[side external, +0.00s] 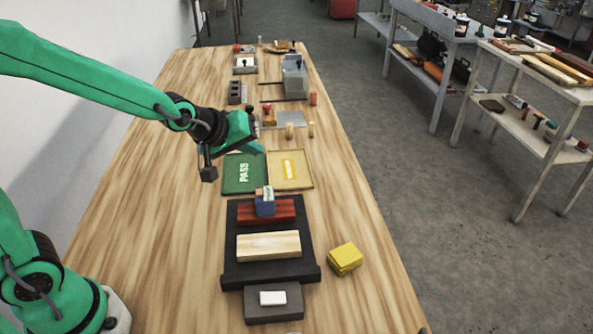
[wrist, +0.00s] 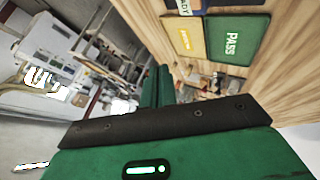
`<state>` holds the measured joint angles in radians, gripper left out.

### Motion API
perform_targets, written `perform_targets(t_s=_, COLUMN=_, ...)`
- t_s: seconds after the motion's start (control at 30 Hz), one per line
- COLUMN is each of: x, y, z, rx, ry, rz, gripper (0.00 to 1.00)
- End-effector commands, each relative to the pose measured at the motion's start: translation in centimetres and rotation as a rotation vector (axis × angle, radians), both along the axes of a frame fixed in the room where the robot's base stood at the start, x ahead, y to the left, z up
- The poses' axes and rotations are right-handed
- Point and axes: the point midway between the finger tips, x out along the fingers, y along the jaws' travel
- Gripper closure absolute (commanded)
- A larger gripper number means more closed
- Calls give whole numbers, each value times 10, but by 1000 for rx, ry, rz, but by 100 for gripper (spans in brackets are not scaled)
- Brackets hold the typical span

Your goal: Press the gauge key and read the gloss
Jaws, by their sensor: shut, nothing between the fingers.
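A small blue gauge (side external: 265,208) stands on a red lacquered board (side external: 285,212) at the far end of the black conveyor (side external: 229,245). Its top has a pale patch and a small reddish spot; the key and any reading are too small to make out. My gripper (side external: 258,148) is shut and empty, in the air above and beyond the PASS mat, well apart from the gauge. In the wrist view my green fingers (wrist: 157,84) lie together.
A green PASS mat (side external: 243,185) and a yellow mat (side external: 290,157) lie beyond the conveyor. A pale board (side external: 268,245) lies on the conveyor, a white block (side external: 272,298) in front, yellow blocks (side external: 345,258) to the right. Several small tools stand farther back. The table's left side is clear.

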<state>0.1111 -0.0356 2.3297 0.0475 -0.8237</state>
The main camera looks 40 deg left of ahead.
Motion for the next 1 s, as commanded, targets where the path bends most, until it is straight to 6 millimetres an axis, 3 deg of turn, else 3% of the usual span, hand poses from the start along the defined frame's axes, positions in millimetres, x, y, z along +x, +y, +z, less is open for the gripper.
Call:
perform_targets(t_s=0.47, x=0, y=0, z=-10, rx=2, ry=3, rz=-1, gripper=100)
perform_targets(t_s=1.0, x=-1, y=0, z=-62, rx=2, ry=3, rz=-1, gripper=100)
